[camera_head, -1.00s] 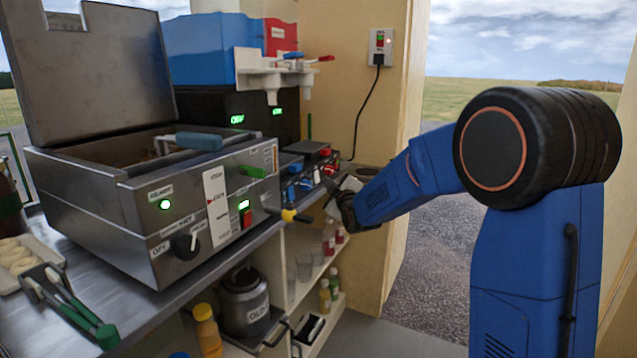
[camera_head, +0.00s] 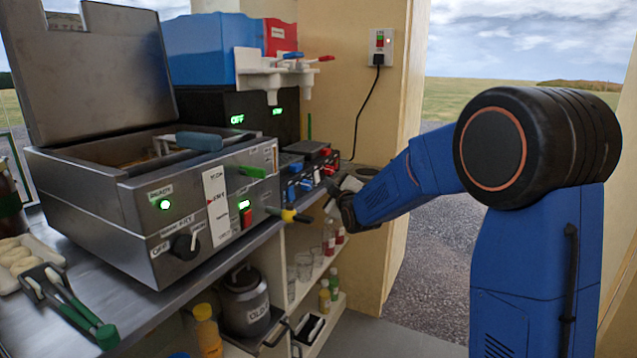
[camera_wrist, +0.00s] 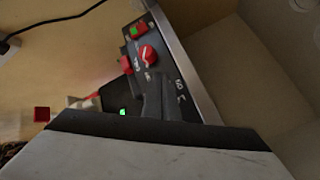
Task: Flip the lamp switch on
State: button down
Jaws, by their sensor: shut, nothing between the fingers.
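My gripper (camera_head: 335,192) is shut and empty at the right end of the counter, in front of a small dark control box (camera_head: 305,172). In the wrist view its dark fingers (camera_wrist: 155,95) reach over a black control panel (camera_wrist: 172,68). The panel carries a red round knob (camera_wrist: 147,54), a switch with a green face (camera_wrist: 138,30) and a red block (camera_wrist: 126,65). The labels are too blurred to read, so I cannot tell which control is the lamp switch. Contact with the panel cannot be made out.
The fryer (camera_head: 185,255) with its raised lid stands to the left; a yellow-tipped handle (camera_head: 290,215) sticks out near my gripper. A wall socket (camera_head: 380,47) with a plugged cable is above. Shelves (camera_head: 335,310) with bottles lie below. The doorway at right is open.

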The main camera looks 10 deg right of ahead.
jog(key=shift+w+a, duration=0.1)
jog(key=shift+a, duration=0.05)
jog(key=shift+w+a, duration=0.15)
jog(key=shift+a, duration=0.05)
dwell(0.3)
jog(key=shift+w+a+f, duration=0.1)
jog(key=shift+w+a, duration=0.1)
jog(key=shift+a, duration=0.05)
dwell(0.7)
jog(key=shift+s+d, duration=0.1)
jog(key=shift+d, duration=0.05)
jog(key=shift+s+d, duration=0.35)
jog(key=shift+d, duration=0.1)
jog(key=shift+d, duration=0.1)
dwell(0.4)
jog(key=s+d, duration=0.1)
jog(key=d, duration=0.1)
jog(key=s+d, duration=0.1)
jog(key=s, duration=0.1)
jog(key=shift+d+r, duration=0.4)
